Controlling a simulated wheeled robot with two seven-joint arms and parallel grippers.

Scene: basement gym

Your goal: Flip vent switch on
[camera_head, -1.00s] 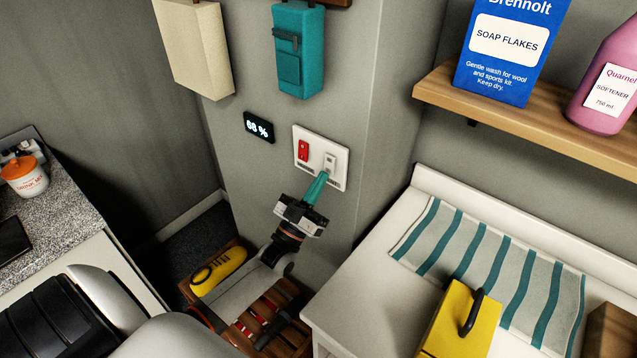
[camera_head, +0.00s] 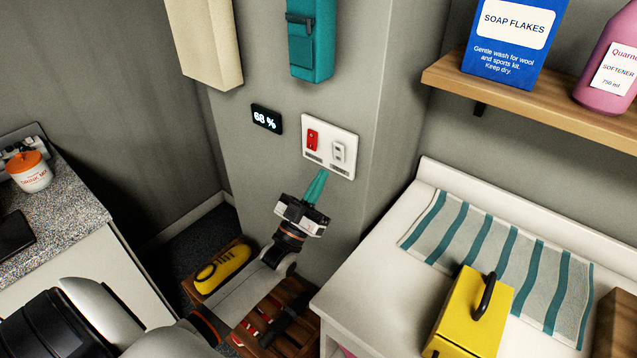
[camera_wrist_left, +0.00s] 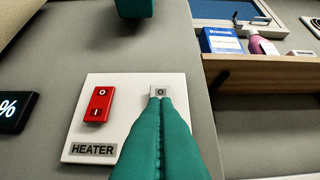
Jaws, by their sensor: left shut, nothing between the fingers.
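A white switch plate (camera_head: 345,133) on the grey wall carries a red switch (camera_head: 313,141) on the left and a white switch (camera_head: 338,152) on the right. In the left wrist view the label under the red switch (camera_wrist_left: 98,105) reads HEATER. There my fingers hide most of the white switch (camera_wrist_left: 157,90) and its label; only its top with an O mark shows. I cannot tell which way it is tipped. My left gripper (camera_head: 323,173) has teal fingers, shut and empty, just below and left of the white switch. My right gripper is out of view.
A display (camera_head: 266,118) reading 68 % sits left of the plate. A teal holder (camera_head: 311,45) and a cream box (camera_head: 205,40) hang above. A white counter (camera_head: 345,290) with a striped towel and yellow box (camera_head: 470,318) stands right, below a wooden shelf (camera_head: 540,108).

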